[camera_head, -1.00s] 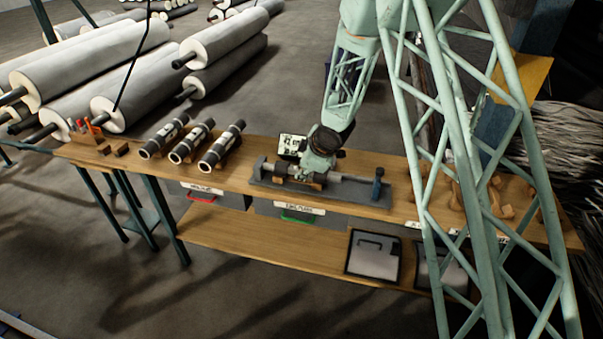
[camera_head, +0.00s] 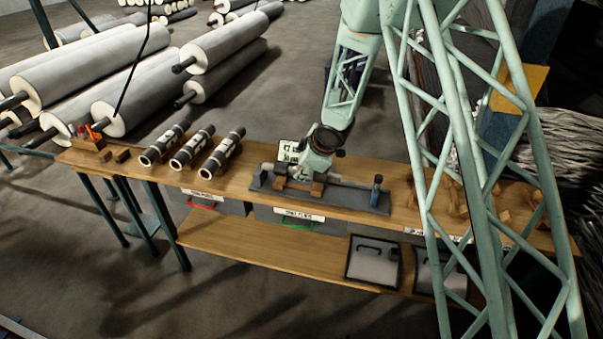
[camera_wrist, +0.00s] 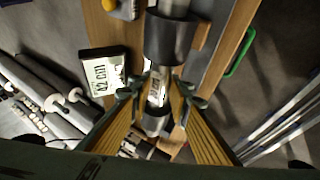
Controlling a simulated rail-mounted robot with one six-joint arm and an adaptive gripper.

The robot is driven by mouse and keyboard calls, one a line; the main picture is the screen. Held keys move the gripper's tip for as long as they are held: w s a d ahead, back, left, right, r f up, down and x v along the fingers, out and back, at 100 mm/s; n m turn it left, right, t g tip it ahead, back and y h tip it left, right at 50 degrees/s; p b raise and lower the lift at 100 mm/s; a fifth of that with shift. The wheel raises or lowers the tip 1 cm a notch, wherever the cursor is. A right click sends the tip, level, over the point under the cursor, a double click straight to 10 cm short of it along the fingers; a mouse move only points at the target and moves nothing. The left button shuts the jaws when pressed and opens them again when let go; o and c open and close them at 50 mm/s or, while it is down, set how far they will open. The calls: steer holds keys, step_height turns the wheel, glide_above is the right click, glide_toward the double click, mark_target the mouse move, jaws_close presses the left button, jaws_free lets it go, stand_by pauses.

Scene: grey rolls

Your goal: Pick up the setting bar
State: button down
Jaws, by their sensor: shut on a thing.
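My gripper (camera_wrist: 162,92) is shut on the setting bar, a round bar with dark collars and a white printed label (camera_wrist: 157,96) that shows between the two fingers in the wrist view. In the head view my gripper (camera_head: 312,170) is over the left half of a long grey fixture (camera_head: 350,199) on the wooden bench and hides most of the bar. Wooden cradle blocks (camera_head: 317,189) show beneath the gripper. I cannot tell whether the bar is clear of them.
Three dark rollers with white labels (camera_head: 190,148) lie on the bench left of the fixture. A small sign (camera_wrist: 108,76) stands behind the fixture. A blue post (camera_head: 376,190) rises at its right end. Wooden pieces (camera_head: 460,195) lie further right. Large grey rolls (camera_head: 75,55) lie on the floor behind.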

steer(key=shift+s+d, duration=0.1)
steer(key=shift+s, duration=0.2)
steer(key=s+d+b, duration=0.1)
steer(key=s+d, duration=0.2)
steer(key=s, duration=0.4)
steer(key=s+d+r+b, duration=0.1)
steer(key=s+d+b, duration=0.1)
steer(key=s, duration=0.5)
steer(key=shift+d+r, duration=0.3)
steer(key=shift+d, duration=0.1)
steer(key=shift+s, duration=0.1)
steer(key=shift+a, duration=0.15)
